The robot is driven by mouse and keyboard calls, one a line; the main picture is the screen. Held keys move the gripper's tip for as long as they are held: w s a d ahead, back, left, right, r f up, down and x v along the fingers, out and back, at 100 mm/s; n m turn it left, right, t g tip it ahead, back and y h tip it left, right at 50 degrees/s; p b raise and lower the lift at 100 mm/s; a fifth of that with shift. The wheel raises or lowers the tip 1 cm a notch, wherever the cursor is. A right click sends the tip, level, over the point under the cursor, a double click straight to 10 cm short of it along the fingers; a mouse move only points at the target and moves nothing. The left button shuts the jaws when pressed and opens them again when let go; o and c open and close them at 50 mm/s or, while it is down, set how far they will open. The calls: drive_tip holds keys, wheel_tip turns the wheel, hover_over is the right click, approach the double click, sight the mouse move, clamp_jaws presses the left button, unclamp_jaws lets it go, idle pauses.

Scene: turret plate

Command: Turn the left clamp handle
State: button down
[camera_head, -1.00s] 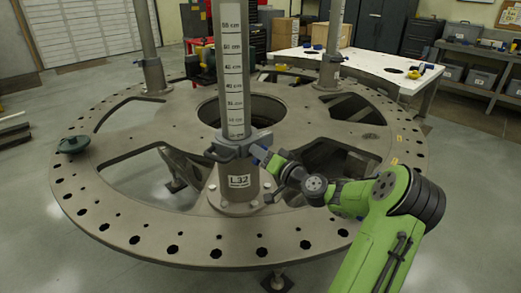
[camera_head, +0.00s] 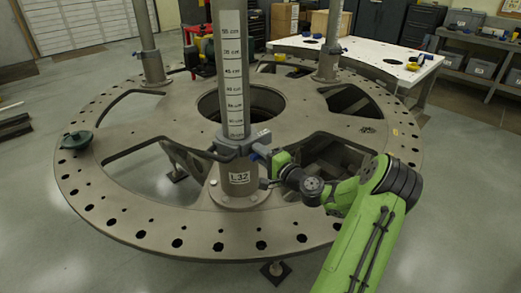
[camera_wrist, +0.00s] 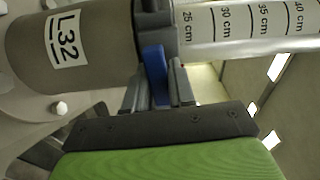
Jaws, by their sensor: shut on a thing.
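A grey clamp (camera_head: 236,146) sits around the near upright post (camera_head: 232,90), just above its base labelled L32. Its blue handle (camera_wrist: 153,70) stands out beside the post in the wrist view; in the head view it is small and partly hidden by my gripper (camera_head: 264,156). In the wrist view my gripper (camera_wrist: 160,92) has its two dark fingers on either side of the blue handle, shut on it. The handle's lower part is between the fingers. The L32 label (camera_wrist: 65,38) and the post's centimetre scale show in the wrist view.
The round turret plate (camera_head: 130,220) has large cut-outs and a ring of holes. Two more posts (camera_head: 148,45) stand at the back. A dark green knob-like part (camera_head: 76,140) lies on the left rim. A white table (camera_head: 390,68) stands behind right.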

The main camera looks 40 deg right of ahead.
drive_tip(key=shift+f+m, duration=0.1)
drive_tip(key=shift+m, duration=0.3)
drive_tip(key=c, duration=1)
unclamp_jaws()
drive_tip(key=shift+c, duration=0.2)
drive_tip(key=s, duration=1.5)
drive_tip(key=shift+s+a+b, duration=0.35)
drive_tip(key=shift+s+b, duration=0.05)
drive_tip(key=shift+b, duration=0.05)
